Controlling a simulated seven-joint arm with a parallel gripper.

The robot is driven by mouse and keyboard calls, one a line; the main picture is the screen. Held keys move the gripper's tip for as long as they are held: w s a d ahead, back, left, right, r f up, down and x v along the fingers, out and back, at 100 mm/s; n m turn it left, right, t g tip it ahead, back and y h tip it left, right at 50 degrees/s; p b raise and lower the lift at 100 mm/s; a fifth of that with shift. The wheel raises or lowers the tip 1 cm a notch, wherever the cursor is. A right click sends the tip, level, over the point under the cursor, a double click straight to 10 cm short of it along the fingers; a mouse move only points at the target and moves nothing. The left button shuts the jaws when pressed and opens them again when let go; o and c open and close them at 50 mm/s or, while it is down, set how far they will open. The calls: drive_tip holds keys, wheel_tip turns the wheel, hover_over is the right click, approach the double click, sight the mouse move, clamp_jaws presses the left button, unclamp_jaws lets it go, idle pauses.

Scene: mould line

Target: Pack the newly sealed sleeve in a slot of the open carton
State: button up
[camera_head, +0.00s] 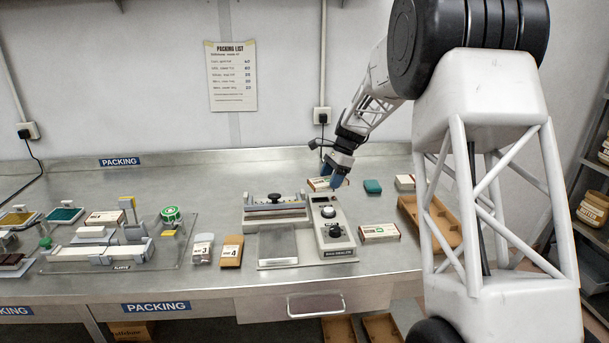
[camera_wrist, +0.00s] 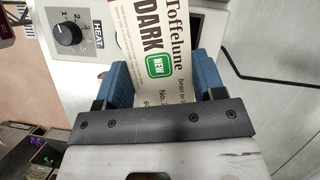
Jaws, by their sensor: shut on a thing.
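My gripper (camera_head: 339,178) has blue fingers shut on a cream and brown sleeve (camera_wrist: 160,62). In the wrist view the sleeve reads "Toffelune DARK" with a green "NEW" badge and lies between both fingers (camera_wrist: 165,82). In the head view, it appears as the white and brown box (camera_head: 317,184) at the fingertips, behind the sealer (camera_head: 331,229); a finger covers part of it. The open brown carton (camera_head: 409,207) is on the right of the bench. My arm hides part of it, and its slots are hard to make out.
Another sleeve with a green badge (camera_head: 379,233) lies between sealer and carton. A teal block (camera_head: 372,187) and a white and brown box (camera_head: 404,182) lie behind the carton. The sealer's heat knob (camera_wrist: 68,33) is close in the wrist view.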

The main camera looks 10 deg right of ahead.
drive_tip(key=s+d+f+m, duration=0.1)
drive_tip(key=s+d+f, duration=0.1)
drive_tip(key=s+d, duration=0.4)
drive_tip(key=s+d+f+m, duration=0.1)
drive_tip(key=s+d, duration=0.5)
drive_tip(key=d, duration=1.1)
drive_tip(key=s+d+f+m+t, duration=0.1)
drive_tip(key=s+d, duration=0.5)
drive_tip(key=d, duration=0.6)
drive_tip(key=shift+f, duration=0.9)
drive_tip(key=shift+w+f, duration=0.1)
drive_tip(key=shift+f, duration=0.1)
drive_tip(key=shift+f, duration=2.95)
drive_tip(key=shift+f, duration=0.25)
drive_tip(key=o, duration=1)
drive_tip(key=shift+c, duration=0.2)
drive_tip(key=shift+r, duration=0.1)
